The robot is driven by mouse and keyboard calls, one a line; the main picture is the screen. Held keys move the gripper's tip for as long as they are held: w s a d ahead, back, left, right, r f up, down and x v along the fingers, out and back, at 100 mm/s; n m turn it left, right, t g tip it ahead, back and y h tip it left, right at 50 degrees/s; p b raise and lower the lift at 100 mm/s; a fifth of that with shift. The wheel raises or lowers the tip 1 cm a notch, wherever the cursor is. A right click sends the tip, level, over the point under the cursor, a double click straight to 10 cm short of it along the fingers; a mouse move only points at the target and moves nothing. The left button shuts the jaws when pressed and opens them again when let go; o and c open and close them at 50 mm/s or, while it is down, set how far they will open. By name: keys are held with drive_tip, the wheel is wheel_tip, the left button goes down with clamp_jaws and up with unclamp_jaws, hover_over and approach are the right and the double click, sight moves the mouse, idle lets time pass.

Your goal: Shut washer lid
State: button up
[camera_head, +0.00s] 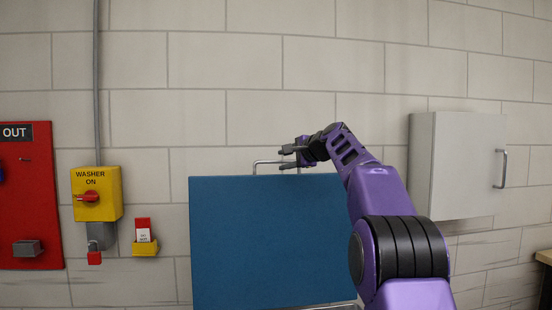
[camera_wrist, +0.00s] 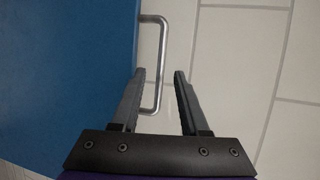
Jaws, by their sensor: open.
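The washer lid (camera_head: 265,240) is a large blue panel standing upright, raised open in front of the wall. A silver bar handle (camera_head: 262,163) sticks up from its top edge. My gripper (camera_head: 283,158) is at the handle, with its fingers pointing left. In the wrist view the lid (camera_wrist: 65,70) fills the left side and the handle (camera_wrist: 163,50) runs from its edge. The handle's near end lies between the two open fingers of my gripper (camera_wrist: 160,75), closer to the left finger. I cannot tell whether that finger touches it.
A yellow washer switch box (camera_head: 97,193) with a red knob, a red padlock (camera_head: 94,258) and a red lockout board (camera_head: 30,195) are on the wall at left. A grey wall cabinet (camera_head: 460,165) hangs at right. A wooden table edge (camera_head: 545,257) shows at far right.

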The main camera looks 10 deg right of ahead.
sight(277, 162)
drive_tip(key=shift+p+x, duration=1.25)
drive_tip(key=shift+x, duration=1.5)
clamp_jaws()
